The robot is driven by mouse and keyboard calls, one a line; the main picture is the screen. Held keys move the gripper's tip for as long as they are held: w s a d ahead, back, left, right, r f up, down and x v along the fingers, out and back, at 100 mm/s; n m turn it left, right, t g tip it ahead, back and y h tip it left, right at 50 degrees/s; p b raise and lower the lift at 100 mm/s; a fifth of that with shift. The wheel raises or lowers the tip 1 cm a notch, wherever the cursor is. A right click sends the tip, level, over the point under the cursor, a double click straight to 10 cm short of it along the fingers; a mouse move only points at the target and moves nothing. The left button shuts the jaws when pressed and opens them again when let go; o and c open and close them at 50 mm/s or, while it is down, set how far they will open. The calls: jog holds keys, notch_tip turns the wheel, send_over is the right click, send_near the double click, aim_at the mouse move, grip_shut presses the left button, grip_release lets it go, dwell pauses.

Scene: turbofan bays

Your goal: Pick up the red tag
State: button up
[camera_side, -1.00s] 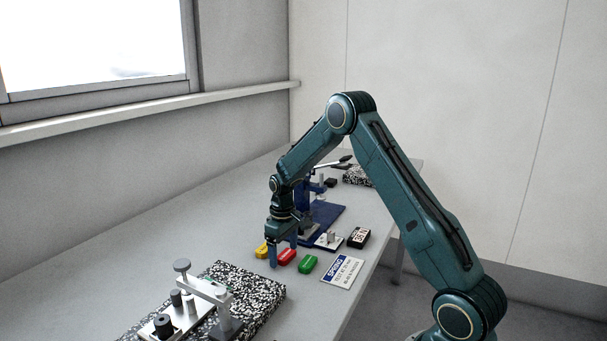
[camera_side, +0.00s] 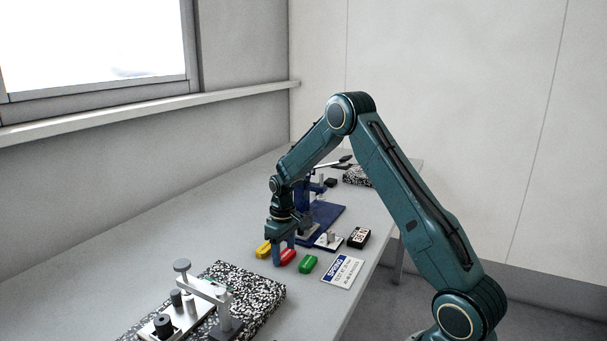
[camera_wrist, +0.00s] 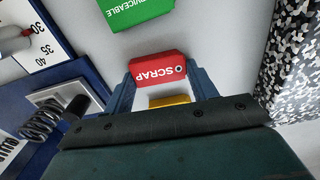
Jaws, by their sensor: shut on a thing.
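The red tag (camera_side: 288,257) lies on the grey bench between a yellow tag (camera_side: 264,249) and a green tag (camera_side: 308,264). In the wrist view the red tag (camera_wrist: 158,69) reads "SCRAP" upside down. My gripper (camera_side: 283,256) is low at the bench, shut on the red tag, with a blue finger at each side of it in the wrist view (camera_wrist: 160,84). The fingers hide part of the tag in the side view. I cannot tell any gap between tag and bench.
The yellow tag partly shows behind my gripper (camera_wrist: 169,101). A white and blue card (camera_side: 342,270), a black display box (camera_side: 358,238) and a blue fixture base (camera_side: 326,213) are nearby. A speckled stone slab (camera_side: 262,290) with a clamp fixture stands at the front.

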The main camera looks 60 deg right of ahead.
jog(key=shift+r, duration=0.2)
notch_tip(320, 180, up, 20)
jog(key=shift+f, duration=0.15)
dwell(0.5)
jog(key=shift+f, duration=0.1)
dwell(0.4)
jog(key=a+f, duration=0.9)
jog(key=s+a+f, duration=0.1)
jog(key=a+f, duration=0.4)
jog(key=w+d+r, duration=0.2)
jog(key=d+r, duration=0.4)
jog(key=d, duration=0.1)
notch_tip(320, 180, up, 8)
send_over(284, 254)
jog(key=shift+r, duration=0.1)
notch_tip(284, 254, down, 20)
jog(key=shift+r, duration=0.15)
dwell(0.6)
